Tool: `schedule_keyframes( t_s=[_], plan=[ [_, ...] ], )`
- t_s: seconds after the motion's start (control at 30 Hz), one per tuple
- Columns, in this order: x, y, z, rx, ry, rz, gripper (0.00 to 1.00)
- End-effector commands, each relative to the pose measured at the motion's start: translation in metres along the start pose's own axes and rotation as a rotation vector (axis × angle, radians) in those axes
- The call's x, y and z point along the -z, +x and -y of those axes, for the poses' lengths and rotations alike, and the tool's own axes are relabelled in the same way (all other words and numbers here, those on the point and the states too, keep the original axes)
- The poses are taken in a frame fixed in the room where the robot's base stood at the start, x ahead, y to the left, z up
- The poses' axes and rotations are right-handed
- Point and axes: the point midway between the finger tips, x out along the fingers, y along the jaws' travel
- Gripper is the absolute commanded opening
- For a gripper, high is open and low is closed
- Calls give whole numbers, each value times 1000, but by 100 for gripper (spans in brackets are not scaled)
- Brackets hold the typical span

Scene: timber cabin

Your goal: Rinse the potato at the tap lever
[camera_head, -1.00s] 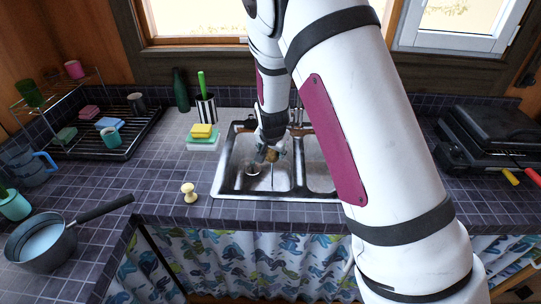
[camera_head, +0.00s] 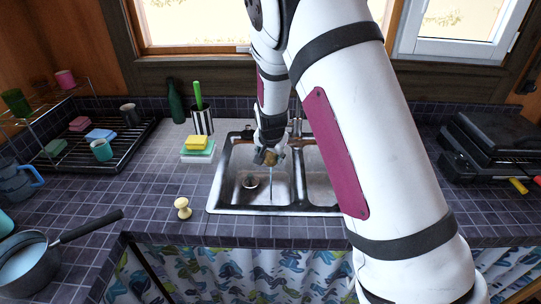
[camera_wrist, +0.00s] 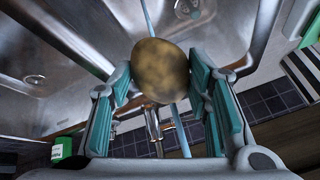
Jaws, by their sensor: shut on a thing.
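The potato (camera_wrist: 161,71), brown and mottled, is held between the teal pads of my gripper (camera_wrist: 163,85) in the wrist view. In the head view my gripper (camera_head: 268,156) is over the left basin of the steel sink (camera_head: 225,190), with a bit of the brown potato (camera_head: 271,157) showing. A thin blue stream (camera_head: 271,186) runs down below it into the basin. In the wrist view the stream (camera_wrist: 149,22) passes at the potato; whether it touches cannot be told. The metal tap (camera_head: 296,122) is mostly hidden behind my arm; its lever cannot be made out.
A yellow sponge stack (camera_head: 198,145) and a striped utensil pot (camera_head: 201,121) stand left of the sink. A pale knob-shaped object (camera_head: 183,208) is on the front counter. A pan (camera_head: 30,262) is at lower left, a dish rack (camera_head: 100,150) behind it, a black grill (camera_head: 495,140) at right.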

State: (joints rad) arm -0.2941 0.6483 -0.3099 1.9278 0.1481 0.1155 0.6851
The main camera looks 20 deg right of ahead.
Motion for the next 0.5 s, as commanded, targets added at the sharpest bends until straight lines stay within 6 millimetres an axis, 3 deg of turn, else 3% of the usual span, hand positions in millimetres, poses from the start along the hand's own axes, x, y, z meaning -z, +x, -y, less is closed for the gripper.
schedule_keyframes(
  t_s=[0.5],
  plan=[
    [3,0,-6,-1,2,0,14]
  ],
)
